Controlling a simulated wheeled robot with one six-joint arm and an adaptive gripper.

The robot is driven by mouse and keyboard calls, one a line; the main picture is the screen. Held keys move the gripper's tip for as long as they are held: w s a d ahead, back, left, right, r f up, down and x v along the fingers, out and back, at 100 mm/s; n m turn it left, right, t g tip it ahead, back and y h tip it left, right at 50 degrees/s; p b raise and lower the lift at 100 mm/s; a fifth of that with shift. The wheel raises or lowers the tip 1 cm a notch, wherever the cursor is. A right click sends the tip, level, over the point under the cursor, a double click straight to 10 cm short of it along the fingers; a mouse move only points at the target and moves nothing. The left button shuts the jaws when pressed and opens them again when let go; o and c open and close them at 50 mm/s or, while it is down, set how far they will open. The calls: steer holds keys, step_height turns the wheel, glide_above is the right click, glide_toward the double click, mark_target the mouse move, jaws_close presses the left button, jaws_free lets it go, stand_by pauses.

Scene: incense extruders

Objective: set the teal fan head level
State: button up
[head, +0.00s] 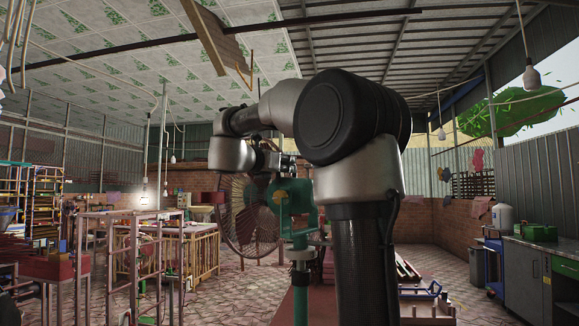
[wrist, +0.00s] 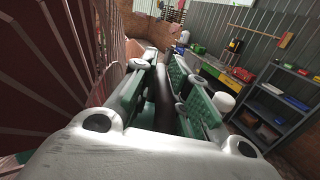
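The teal fan head (head: 291,196) stands on a teal pole (head: 300,250) in the head view, left of my arm. Its round wire cage (head: 249,217) is on its left side. My arm hides part of the surroundings, and I cannot judge the head's exact tilt. My gripper (head: 287,162) is just above the fan head, with its fingers toward the right. In the wrist view the fingers (wrist: 164,62) are apart, with a dark shape between or beyond them; I cannot tell which.
Metal frames and a wooden-railed table (head: 190,250) stand at the left. A workbench (head: 535,265) with a green box (head: 540,233) runs along the right wall. A blue-and-white rack (head: 425,292) is low at the right. Tiled floor is open in the middle left.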

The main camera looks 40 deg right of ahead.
steer(key=v, duration=1.2)
steer(key=shift+s+d, duration=0.1)
